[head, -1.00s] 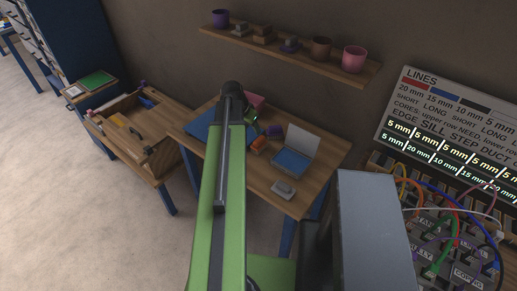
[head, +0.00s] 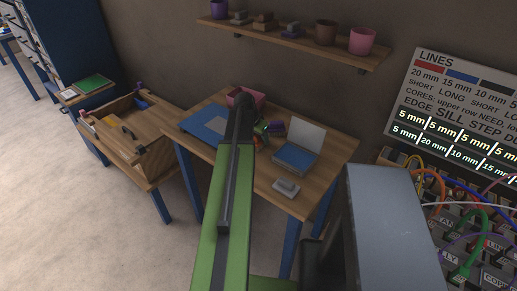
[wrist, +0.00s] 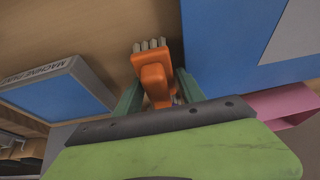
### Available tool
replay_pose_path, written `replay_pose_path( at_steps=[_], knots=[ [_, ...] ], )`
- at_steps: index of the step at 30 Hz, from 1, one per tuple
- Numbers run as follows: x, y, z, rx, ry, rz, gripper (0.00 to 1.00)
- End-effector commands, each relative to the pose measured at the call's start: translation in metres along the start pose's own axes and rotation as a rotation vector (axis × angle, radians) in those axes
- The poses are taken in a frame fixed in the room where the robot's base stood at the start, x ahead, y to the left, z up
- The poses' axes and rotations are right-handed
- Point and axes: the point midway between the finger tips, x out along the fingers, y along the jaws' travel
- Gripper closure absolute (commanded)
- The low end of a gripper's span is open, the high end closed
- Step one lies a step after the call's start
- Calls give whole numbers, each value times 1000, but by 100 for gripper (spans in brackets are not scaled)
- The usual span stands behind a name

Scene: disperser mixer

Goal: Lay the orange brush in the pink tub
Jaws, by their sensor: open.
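The orange brush (wrist: 153,75) lies on the wooden table in the wrist view, its pale bristles pointing away from my gripper. My gripper (wrist: 158,92) is open, with one greenish finger on each side of the brush body. I cannot tell whether either finger touches it. In the head view a bit of orange (head: 258,141) shows just beside the end of my arm. The pink tub (head: 257,97) stands at the back of the table, partly hidden by my arm. Its pink wall also shows at the right of the wrist view (wrist: 283,104).
A blue mat (head: 194,121) lies left of my arm. An open blue and white case (head: 296,157) and a small grey object (head: 286,187) are on the right. A wall shelf (head: 300,41) with pots hangs above. A wooden workbench (head: 135,140) stands to the left.

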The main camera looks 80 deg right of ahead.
Motion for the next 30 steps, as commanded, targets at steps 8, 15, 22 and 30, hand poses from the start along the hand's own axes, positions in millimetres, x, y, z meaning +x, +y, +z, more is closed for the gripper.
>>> replay_pose_path(
  at_steps=[8,15,22,30],
  knots=[
    [7,0,0,0,0,0,55],
    [7,0,0,0,0,0,86],
    [7,1,0,0,0,1,100],
    [-3,1,-4,0,0,1,100]
  ],
)
